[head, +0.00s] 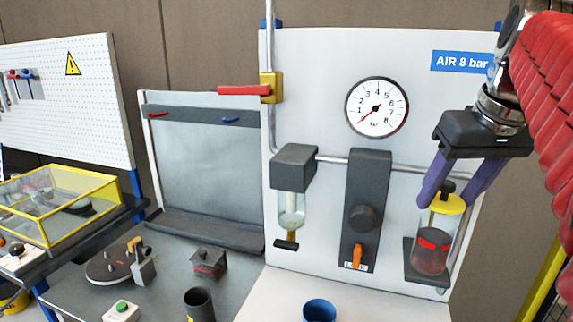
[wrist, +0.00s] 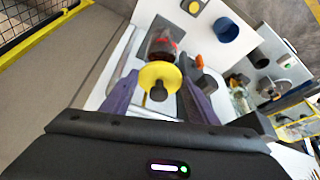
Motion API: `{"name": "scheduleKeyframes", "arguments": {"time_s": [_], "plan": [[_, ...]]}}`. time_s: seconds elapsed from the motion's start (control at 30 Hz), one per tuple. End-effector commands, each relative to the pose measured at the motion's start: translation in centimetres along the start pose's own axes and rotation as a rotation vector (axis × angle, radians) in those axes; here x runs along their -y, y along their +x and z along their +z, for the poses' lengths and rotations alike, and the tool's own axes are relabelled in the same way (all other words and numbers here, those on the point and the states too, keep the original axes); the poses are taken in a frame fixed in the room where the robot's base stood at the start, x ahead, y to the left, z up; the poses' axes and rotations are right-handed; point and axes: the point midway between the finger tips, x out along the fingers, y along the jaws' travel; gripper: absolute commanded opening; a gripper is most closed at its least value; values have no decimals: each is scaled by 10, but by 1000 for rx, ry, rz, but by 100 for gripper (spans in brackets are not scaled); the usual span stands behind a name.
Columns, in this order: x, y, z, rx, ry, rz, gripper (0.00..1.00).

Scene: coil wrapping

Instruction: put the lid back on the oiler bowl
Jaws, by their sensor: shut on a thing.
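The yellow lid (head: 449,204) with its black knob (head: 447,187) is at the top of the oiler bowl. It also shows in the wrist view (wrist: 149,77). The oiler bowl (head: 431,254) is clear, holds dark red-brown liquid and has a red mark. It sits in a dark bracket on the white panel, and part of it shows beyond the lid in the wrist view (wrist: 160,48). My gripper (head: 446,195) points down with its purple fingers on both sides of the lid, shut on it. I cannot tell whether the lid touches the bowl's rim.
Left of the bowl are a dark regulator block (head: 369,180) with an orange lever (head: 357,256), and a clear filter bowl (head: 291,211). A pipe (head: 408,168) runs behind the bowl. A blue cup (head: 319,310) stands in front on the bench. A gauge (head: 376,107) is above.

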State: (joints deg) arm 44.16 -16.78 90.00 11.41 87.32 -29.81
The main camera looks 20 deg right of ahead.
Motion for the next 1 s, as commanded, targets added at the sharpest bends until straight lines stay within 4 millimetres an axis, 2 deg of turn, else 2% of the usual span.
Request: {"name": "scheduleKeyframes", "arguments": {"time_s": [0.4,1.0], "plan": [[0,20,8,-1,0,0,32],[0,20,8,-1,-1,0,32]]}}
